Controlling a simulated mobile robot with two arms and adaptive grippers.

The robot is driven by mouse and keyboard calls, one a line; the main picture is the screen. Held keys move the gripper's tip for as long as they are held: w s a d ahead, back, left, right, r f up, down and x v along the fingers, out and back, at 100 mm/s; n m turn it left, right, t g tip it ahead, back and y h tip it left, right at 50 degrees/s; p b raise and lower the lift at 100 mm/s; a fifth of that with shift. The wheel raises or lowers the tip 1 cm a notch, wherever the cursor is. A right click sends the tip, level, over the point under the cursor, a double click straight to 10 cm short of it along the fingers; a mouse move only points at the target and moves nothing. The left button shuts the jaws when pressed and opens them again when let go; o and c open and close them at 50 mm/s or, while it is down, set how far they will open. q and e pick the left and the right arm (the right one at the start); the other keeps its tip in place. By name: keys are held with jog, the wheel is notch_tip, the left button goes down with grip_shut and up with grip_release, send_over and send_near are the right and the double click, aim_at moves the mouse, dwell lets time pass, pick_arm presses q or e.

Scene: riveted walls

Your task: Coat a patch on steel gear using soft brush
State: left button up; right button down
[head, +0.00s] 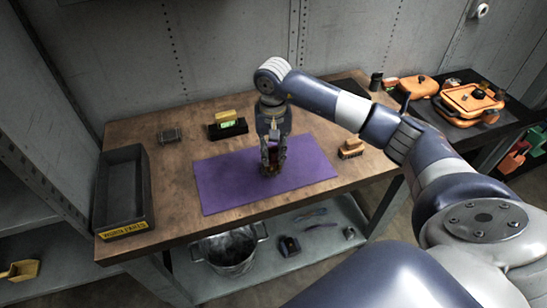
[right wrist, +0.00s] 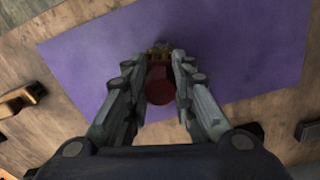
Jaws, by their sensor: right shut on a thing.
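My right gripper (head: 272,168) is over the middle of the purple mat, pointing down, shut on a dark red round-ended thing. In the right wrist view this dark red thing (right wrist: 160,86) sits between the fingers (right wrist: 161,90); it looks like the soft brush's handle seen end-on, and its bristles are hidden. A small brownish, toothed-looking thing (right wrist: 159,52) shows just beyond it over the mat, perhaps the steel gear. It is dark and partly hidden, so I cannot tell whether the two touch. My left gripper is not in view.
The purple mat (head: 220,184) lies on a wooden table (head: 165,200). A black labelled tray (head: 122,190) is at the left. A sponge in a black holder (head: 228,127) and a small metal block (head: 170,135) stand behind; a wooden block brush (head: 352,148) is right. A bucket (head: 229,254) is below.

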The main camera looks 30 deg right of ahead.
jog(key=shift+s+a, duration=0.35)
jog(key=shift+s, duration=0.35)
jog(key=shift+s+a, duration=0.35)
jog(key=shift+s, duration=0.35)
jog(key=shift+w+d+b, duration=0.4)
jog(key=shift+w+b, duration=0.1)
jog(key=shift+w, duration=0.25)
jog(key=shift+w+d+b, duration=0.35)
jog(key=shift+w+b, duration=0.15)
jog(key=shift+w, duration=0.25)
jog(key=shift+s+a, duration=0.4)
jog(key=shift+s, duration=0.35)
jog(key=shift+s+a, duration=0.35)
jog(key=shift+s, duration=0.4)
jog(key=shift+w+d+b, duration=0.35)
jog(key=shift+w+b, duration=0.15)
jog(key=shift+w, duration=0.25)
jog(key=shift+w+d+b, duration=0.35)
jog(key=shift+w+b, duration=0.1)
jog(key=shift+w, duration=0.25)
jog(key=shift+s+a, duration=0.35)
jog(key=shift+s, duration=0.4)
jog(key=shift+s+a, duration=0.35)
jog(key=shift+s, duration=0.35)
jog(key=shift+r+p, duration=1.4)
jog(key=shift+r, duration=1.55)
